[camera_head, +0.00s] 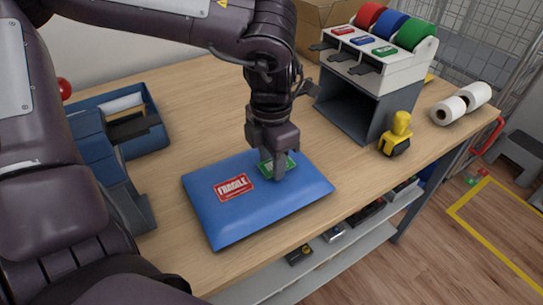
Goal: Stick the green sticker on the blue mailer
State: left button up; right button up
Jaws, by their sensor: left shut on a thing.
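The blue mailer (258,206) lies flat on the wooden counter. A red FRAGILE sticker (233,187) is on its left half. My left gripper (273,172) points down at the mailer's upper right part and is shut on the green sticker (290,163). The sticker is at the mailer's surface; its near part is hidden by the fingers, and I cannot tell whether it lies fully flat on the mailer. My right gripper is not in view.
A sticker dispenser (377,67) with red, blue and green rolls stands at the back right. A blue tray (148,136) is at the left. Bare counter (195,95) lies behind the mailer.

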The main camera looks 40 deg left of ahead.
aim_at(271, 167)
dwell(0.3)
pick_arm(q)
jog(key=o, duration=0.7)
jog(key=shift+r, duration=0.1)
jog(key=shift+r+p, duration=2.25)
jog(key=shift+r, duration=0.35)
